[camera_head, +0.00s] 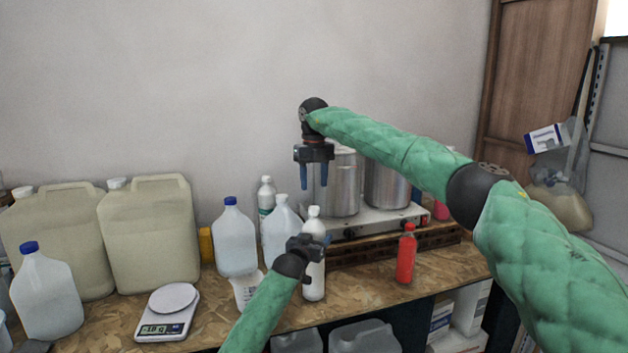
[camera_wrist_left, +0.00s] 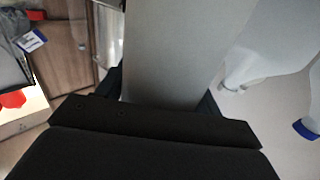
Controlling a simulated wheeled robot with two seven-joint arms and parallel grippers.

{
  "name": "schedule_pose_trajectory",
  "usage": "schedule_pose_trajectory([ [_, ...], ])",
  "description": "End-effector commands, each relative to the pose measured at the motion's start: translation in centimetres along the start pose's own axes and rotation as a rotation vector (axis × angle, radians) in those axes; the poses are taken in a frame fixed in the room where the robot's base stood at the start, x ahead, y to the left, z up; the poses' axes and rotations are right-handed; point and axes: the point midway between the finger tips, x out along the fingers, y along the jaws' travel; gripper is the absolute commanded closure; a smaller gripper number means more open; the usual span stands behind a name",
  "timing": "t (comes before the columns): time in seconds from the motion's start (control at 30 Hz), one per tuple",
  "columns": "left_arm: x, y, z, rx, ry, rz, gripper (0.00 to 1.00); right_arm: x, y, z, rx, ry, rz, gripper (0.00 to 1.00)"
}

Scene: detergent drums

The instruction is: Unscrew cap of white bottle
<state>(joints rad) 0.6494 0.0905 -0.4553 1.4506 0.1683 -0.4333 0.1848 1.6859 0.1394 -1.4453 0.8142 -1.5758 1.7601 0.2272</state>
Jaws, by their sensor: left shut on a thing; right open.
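A white bottle (camera_head: 314,282) with a white cap (camera_head: 314,212) stands upright near the front edge of the wooden bench. My left gripper (camera_head: 318,242) is shut around the bottle's upper body, below the cap. In the left wrist view the pale bottle (camera_wrist_left: 180,45) fills the space between the fingers, and its cap is out of that view. My right gripper (camera_head: 317,178) is open and empty, its blue fingertips pointing down. In the picture it is above the white cap, apart from it.
A red bottle (camera_head: 406,258) is to the right. A scale (camera_head: 168,312) and a measuring cup (camera_head: 246,290) are at the left front.

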Motion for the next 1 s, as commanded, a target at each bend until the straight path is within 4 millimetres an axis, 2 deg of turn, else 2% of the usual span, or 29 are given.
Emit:
schedule_pose_trajectory([
  [0.2, 0.0, 0.0, 0.0, 0.0, 0.0, 0.0, 0.98, 0.0, 0.0, 0.0, 0.126, 0.0, 0.0, 0.51],
  [0.47, 0.0, 0.0, 0.0, 0.0, 0.0, 0.0, 0.98, 1.1, 0.0, 0.0, 0.143, 0.001, 0.0, 0.51],
  [0.9, 0.0, 0.0, 0.0, 0.0, 0.0, 0.0, 0.98, 6.8, -0.1, 0.0, 0.142, 0.002, 0.0, 0.51],
  [1.0, 0.0, 0.0, 0.0, 0.0, 0.0, 0.0, 0.98, 7.6, 0.0, 0.0, 0.141, 0.0, 0.0, 0.51],
])
